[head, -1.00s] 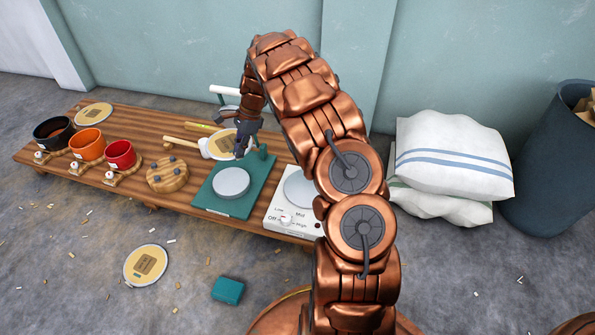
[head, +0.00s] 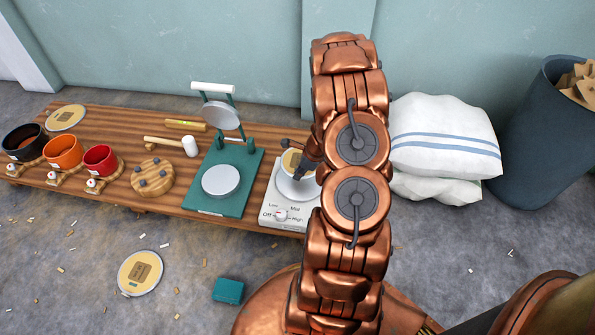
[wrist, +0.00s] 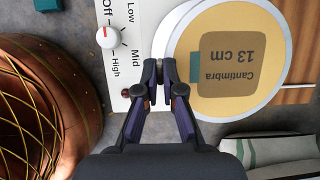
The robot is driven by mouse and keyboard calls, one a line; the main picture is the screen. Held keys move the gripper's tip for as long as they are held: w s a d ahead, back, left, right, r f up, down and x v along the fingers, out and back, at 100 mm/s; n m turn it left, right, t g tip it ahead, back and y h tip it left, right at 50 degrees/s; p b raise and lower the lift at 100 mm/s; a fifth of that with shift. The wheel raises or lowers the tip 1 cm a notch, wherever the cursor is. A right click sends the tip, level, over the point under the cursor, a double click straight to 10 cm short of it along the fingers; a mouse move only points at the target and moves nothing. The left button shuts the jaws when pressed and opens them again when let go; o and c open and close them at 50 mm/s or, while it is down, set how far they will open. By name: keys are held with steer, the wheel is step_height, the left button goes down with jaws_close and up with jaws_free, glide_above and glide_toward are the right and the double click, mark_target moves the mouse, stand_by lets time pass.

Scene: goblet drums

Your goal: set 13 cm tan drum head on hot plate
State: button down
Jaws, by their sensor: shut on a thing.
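The tan drum head (head: 291,161) is a cream disc with a brown label that reads "Cantimbra 13 cm" in the wrist view (wrist: 262,98). My gripper (head: 308,163) is shut on its rim; the closed fingers (wrist: 162,70) show at the disc's left edge in the wrist view. The white hot plate (head: 268,203) sits at the right end of the low table. Its dial and lettering show in the wrist view (wrist: 130,60). The drum head is over the far part of the round heating disc (head: 300,190); whether they touch I cannot tell.
Several pots, another drum head (head: 66,117) and a pegged wooden disc (head: 153,178) are further left. White sacks (head: 440,140) lie right. A drum head (head: 140,272) lies on the floor.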

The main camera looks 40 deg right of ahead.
steer(key=shift+f+b, duration=2.7)
steer(key=shift+f, duration=0.3)
steer(key=shift+f+b, duration=0.4)
steer(key=shift+f, duration=1.25)
steer(key=shift+p, duration=0.35)
steer(key=shift+f, duration=0.25)
steer(key=c, duration=1.2)
jaws_free()
steer(key=shift+v, duration=6)
